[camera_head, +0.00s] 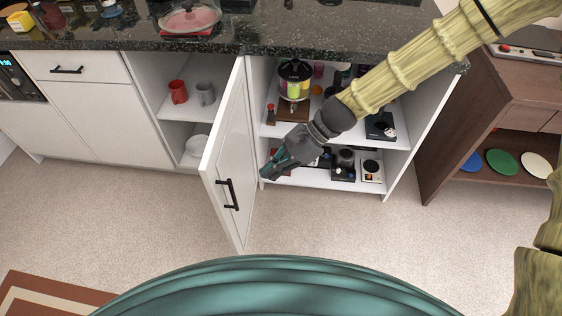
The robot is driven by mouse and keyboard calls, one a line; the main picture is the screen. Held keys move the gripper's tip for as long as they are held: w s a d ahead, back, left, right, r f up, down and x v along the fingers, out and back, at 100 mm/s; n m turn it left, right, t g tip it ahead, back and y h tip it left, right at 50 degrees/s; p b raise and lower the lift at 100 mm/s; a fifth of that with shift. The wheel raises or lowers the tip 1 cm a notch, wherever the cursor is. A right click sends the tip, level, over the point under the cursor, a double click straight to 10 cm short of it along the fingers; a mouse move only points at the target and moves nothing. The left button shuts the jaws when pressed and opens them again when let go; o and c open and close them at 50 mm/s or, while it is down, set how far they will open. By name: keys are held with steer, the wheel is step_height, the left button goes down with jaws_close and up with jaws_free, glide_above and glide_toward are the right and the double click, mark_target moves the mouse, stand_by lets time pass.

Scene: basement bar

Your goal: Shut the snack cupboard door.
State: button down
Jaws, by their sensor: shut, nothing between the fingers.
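My gripper (268,176) is shut and empty.
A dark stone countertop (120,30) runs above. Left of the door, an open section holds a red mug (178,92) and a grey mug (205,94). At right, a brown cabinet (470,130) stands open with coloured discs. The carpet (330,225) in front is clear.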

steer(key=s+a+f, duration=0.2)
steer(key=s+a, duration=0.1)
steer(key=a, duration=0.3)
steer(key=shift+f, duration=0.3)
steer(key=shift+a, duration=0.2)
